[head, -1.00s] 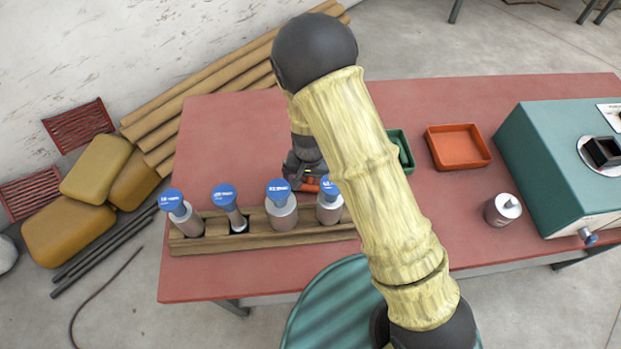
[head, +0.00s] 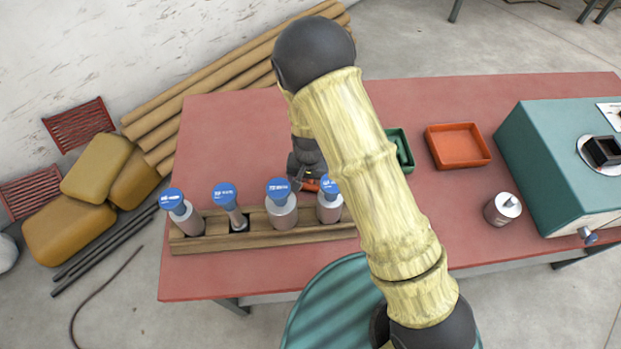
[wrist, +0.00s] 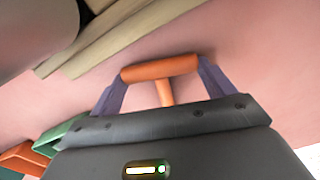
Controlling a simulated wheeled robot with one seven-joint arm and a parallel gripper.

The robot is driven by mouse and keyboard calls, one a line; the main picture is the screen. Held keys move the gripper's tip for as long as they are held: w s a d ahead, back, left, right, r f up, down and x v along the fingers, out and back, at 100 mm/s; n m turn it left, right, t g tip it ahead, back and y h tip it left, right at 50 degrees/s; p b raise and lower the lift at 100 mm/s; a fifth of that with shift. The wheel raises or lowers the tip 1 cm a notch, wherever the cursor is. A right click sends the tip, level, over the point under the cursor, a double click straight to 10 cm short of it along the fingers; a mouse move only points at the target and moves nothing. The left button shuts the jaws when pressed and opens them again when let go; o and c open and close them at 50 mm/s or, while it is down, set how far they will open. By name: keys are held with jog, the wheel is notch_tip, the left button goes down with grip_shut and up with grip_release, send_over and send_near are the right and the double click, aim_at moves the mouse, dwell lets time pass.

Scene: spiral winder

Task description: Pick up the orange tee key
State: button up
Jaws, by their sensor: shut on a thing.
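The orange tee key shows in the wrist view as a crossbar (wrist: 160,67) with a stem running back toward my gripper's body. My gripper (wrist: 160,70) is shut on the key, with one finger against each end of the crossbar. The far part of the stem is hidden behind the gripper's body. In the head view my gripper (head: 305,180) is low over the red table, just behind the wooden rack. Only a little orange shows there, and my arm and the rack's bobbins hide most of it. I cannot tell whether the key touches the table.
The wooden rack (head: 258,241) holds several blue-topped bobbins right in front of my gripper. A green tray (head: 408,166) and an orange tray (head: 459,147) stand to the right. A loose bobbin (head: 502,210) stands near the teal machine (head: 550,160). The table's back left is clear.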

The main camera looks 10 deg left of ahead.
aim_at(309, 184)
notch_tip(309, 184, up, 10)
dwell(0.6)
jog(key=shift+r, duration=0.1)
dwell(0.3)
